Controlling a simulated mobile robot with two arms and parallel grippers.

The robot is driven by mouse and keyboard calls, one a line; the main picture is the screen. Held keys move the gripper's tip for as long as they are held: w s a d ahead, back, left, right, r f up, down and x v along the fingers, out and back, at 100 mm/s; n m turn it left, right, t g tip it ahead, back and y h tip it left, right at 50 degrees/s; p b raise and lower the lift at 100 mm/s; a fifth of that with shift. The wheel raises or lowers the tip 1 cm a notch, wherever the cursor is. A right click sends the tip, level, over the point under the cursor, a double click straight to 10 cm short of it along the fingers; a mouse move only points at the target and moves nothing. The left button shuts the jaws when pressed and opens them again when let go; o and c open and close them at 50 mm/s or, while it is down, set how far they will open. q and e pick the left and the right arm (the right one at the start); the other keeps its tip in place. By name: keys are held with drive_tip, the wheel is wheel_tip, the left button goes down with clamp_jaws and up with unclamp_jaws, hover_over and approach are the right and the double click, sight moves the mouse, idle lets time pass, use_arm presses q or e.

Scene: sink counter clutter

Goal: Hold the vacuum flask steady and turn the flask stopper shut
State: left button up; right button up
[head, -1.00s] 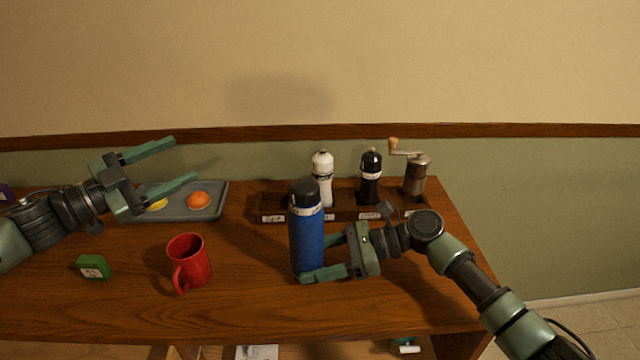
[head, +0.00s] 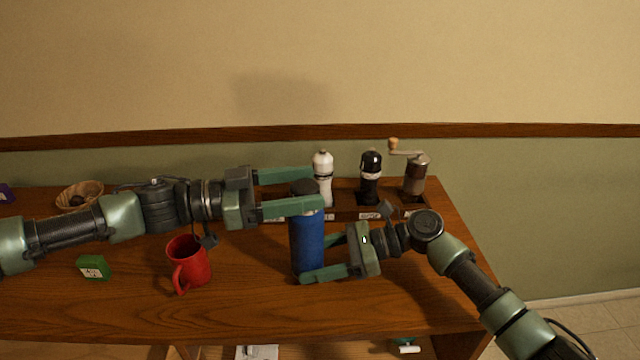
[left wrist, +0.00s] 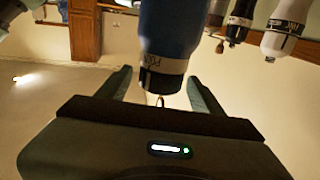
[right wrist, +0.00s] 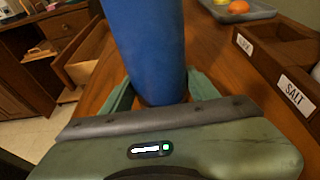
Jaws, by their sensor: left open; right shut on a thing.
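The blue vacuum flask (head: 307,243) stands upright on the wooden counter. Its dark stopper (head: 303,187) sits on top, partly hidden by my left gripper's near finger. My right gripper (head: 318,256) is shut on the flask's lower body from the right; the blue body also shows between its fingers in the right wrist view (right wrist: 148,50). My left gripper (head: 290,190) is open, its fingers on either side of the stopper. In the left wrist view the flask (left wrist: 172,28) appears upside down, with the stopper (left wrist: 160,80) between the spread fingers.
A red mug (head: 189,264) stands left of the flask, below my left arm. A green box (head: 93,267) lies farther left. Behind are a white mill (head: 322,170), a black mill (head: 370,178) and a crank grinder (head: 414,175) at a labelled rack. A basket (head: 80,195) stands back left.

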use_arm(q)
drive_tip(key=shift+w+d, duration=0.15)
drive_tip(key=shift+d, duration=0.65)
drive_tip(key=shift+w+d, duration=0.15)
drive_tip(key=shift+d, duration=0.6)
drive_tip(key=c, duration=1.4)
